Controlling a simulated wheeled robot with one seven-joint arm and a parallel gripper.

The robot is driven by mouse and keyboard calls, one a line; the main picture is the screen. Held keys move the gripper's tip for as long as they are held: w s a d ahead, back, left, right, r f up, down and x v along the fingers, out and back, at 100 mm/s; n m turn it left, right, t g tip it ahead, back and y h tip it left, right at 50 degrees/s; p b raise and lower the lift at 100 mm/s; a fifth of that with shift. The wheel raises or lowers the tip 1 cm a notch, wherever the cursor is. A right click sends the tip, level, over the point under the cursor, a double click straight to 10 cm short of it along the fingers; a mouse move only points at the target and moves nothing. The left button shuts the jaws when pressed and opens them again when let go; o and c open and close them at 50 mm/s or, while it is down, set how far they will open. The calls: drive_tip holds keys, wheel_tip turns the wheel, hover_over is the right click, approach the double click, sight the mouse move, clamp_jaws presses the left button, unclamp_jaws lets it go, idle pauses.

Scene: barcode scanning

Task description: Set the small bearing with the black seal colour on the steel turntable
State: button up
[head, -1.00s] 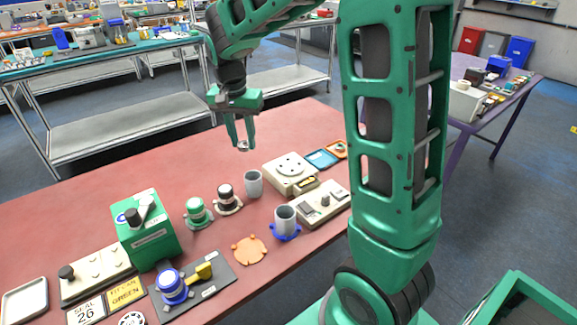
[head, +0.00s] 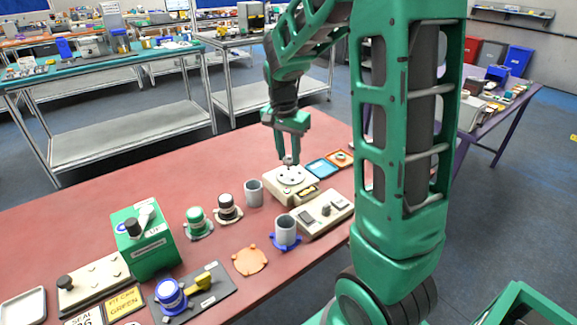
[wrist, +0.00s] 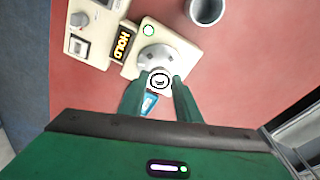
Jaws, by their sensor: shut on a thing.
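My gripper (head: 289,160) points down just above the steel turntable (head: 291,175), which sits on a cream base. Its fingers are shut on a small ring-shaped bearing, which shows in the wrist view (wrist: 160,80) with a dark ring around a pale centre. The bearing overlaps the near part of the turntable disc (wrist: 157,58) in that view. I cannot tell whether it touches the disc. In the head view the bearing is too small to make out clearly between the fingertips.
A lit HOLD display (wrist: 121,44) is on the turntable base. A blue tray (head: 322,168) and an orange tray (head: 340,158) lie right of it. A cream control box (head: 325,212), a grey cup (head: 254,192) and a blue-footed cup (head: 286,230) stand nearby. The red table behind is clear.

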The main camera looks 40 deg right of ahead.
sight(289, 160)
drive_tip(key=shift+d+f, duration=0.25)
drive_tip(key=shift+f, duration=1.9)
drive_tip(key=shift+f, duration=0.2)
